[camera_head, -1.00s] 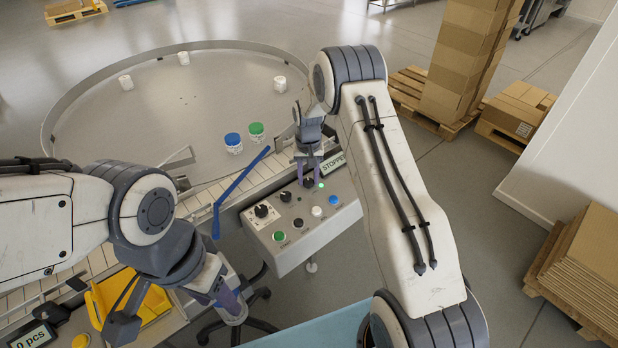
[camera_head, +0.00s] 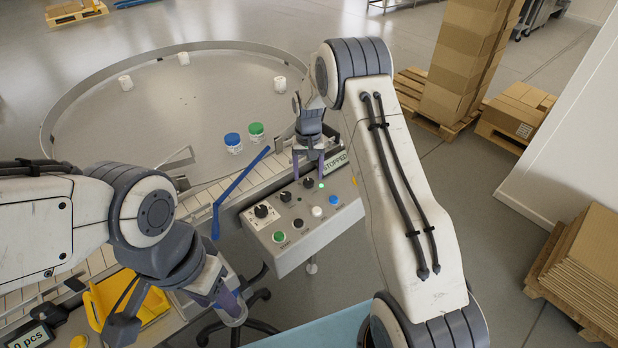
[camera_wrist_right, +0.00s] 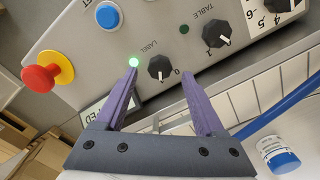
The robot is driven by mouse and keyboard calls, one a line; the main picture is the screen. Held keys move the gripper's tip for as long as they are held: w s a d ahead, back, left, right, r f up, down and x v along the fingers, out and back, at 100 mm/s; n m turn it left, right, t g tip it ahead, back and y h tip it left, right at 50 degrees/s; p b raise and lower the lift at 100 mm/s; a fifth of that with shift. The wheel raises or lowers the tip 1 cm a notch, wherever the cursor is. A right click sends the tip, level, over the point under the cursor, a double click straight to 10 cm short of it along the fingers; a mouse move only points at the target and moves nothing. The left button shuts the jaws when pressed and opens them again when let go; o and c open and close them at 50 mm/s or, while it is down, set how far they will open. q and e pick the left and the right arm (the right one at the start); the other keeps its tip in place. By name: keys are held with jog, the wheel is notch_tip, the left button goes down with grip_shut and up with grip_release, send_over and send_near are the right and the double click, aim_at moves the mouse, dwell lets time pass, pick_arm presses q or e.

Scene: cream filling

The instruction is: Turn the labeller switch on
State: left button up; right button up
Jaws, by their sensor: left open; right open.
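The labeller switch is a black knob marked LABEL (camera_wrist_right: 160,68) on the grey control panel (camera_wrist_right: 90,30); it also shows in the head view (camera_head: 308,183). Its white pointer line faces down in the right wrist view, with a 0 printed beside it. A small green lamp (camera_wrist_right: 133,62) is lit near it. My right gripper (camera_wrist_right: 160,74) is open, its purple fingertips on either side of the knob in that view and apart from it; it shows above the panel in the head view (camera_head: 308,172). My left gripper (camera_head: 232,306) is low at the left, away from the panel.
The panel has a TABLE knob (camera_wrist_right: 216,34), a blue button (camera_wrist_right: 107,15) and a red-and-yellow emergency stop (camera_wrist_right: 48,77). A display (camera_head: 335,163) reads STOPPED. A blue guide bar (camera_head: 238,185) and the conveyor lie beside the panel. Several jars stand on the round table (camera_head: 100,100).

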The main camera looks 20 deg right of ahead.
aim_at(308, 181)
notch_tip(308, 181, up, 8)
jog(key=b, duration=0.1)
jog(key=shift+r, duration=0.1)
dwell(0.3)
jog(key=s+a+r+n, duration=0.3)
jog(key=s+a+r, duration=0.1)
jog(key=s+a, duration=0.4)
jog(key=s+a+r+n, duration=0.2)
jog(key=s+a+r, duration=0.2)
jog(key=s+a, duration=0.35)
jog(key=s+a+n+y, duration=0.1)
jog(key=s+n, duration=0.5)
jog(key=s, duration=1.5)
jog(key=shift+s+a+f, duration=0.15)
jog(key=shift+s+a, duration=0.2)
jog(key=shift+a, duration=0.25)
